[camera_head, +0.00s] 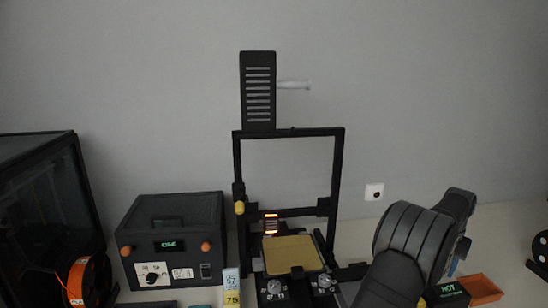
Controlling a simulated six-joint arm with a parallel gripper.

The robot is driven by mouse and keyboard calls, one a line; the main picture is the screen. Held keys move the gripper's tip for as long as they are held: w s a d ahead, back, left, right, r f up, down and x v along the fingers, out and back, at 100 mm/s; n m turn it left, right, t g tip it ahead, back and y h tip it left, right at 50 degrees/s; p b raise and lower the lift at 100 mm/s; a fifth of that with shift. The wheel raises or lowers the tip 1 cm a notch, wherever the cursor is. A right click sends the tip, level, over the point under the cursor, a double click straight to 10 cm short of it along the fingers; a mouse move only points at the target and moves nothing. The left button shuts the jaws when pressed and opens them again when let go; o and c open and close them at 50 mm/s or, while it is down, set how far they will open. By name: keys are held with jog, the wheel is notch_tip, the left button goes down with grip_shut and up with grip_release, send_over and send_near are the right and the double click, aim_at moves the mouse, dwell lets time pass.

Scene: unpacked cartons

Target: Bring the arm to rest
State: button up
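Part of my dark arm (415,240) shows at the lower right, with rounded links bent in front of the table. My gripper cannot be made out in this view, so whether it is open or holds anything is not shown. A 3D printer (238,170) with a black upright frame stands left of the arm. Its tan bed plate (292,254) looks empty. The near arm link rises from the bottom edge and hides part of the table right of the bed.
A black box with a lit display (170,240) stands left of the printer. An orange spool (78,282) and a dark enclosure (40,195) are at far left. A small orange tray (482,289) and dark box (449,295) lie close to the arm.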

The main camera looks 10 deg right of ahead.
jog(key=m, duration=0.7)
jog(key=shift+m, duration=0.4)
jog(key=shift+r, duration=1.1)
dwell(1.4)
